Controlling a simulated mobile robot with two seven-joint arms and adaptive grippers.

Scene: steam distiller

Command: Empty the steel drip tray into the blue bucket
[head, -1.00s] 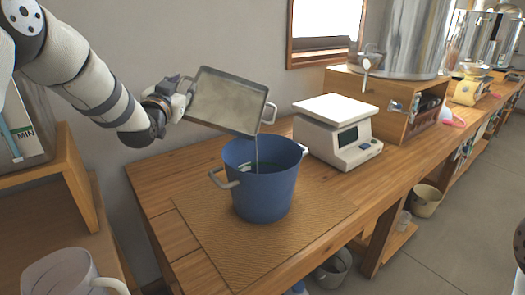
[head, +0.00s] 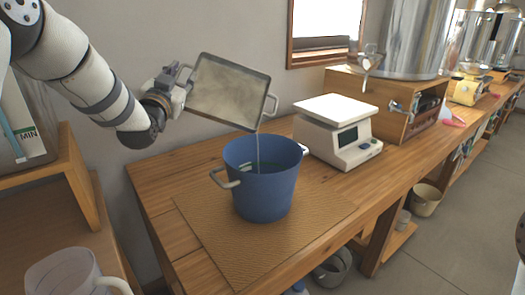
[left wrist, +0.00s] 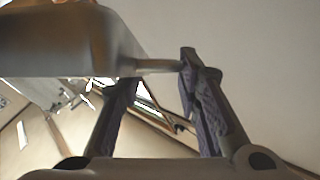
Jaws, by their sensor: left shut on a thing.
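The steel drip tray (head: 228,92) is held up in the head view, steeply tilted with its lower corner over the blue bucket. My left gripper (head: 180,88) is shut on the tray's left side handle. In the left wrist view the tray (left wrist: 70,40) and its handle show between the fingers of the left gripper (left wrist: 165,80). A thin stream of liquid (head: 258,150) falls from the tray's lower corner into the blue bucket (head: 262,190). The bucket stands upright on a woven mat with some liquid inside. My right gripper is not in view.
A white scale (head: 337,130) stands right of the bucket on the wooden bench. A wooden box stand (head: 400,110) with a steel vessel (head: 415,40) is behind it. The woven mat (head: 240,255) is clear in front of the bucket.

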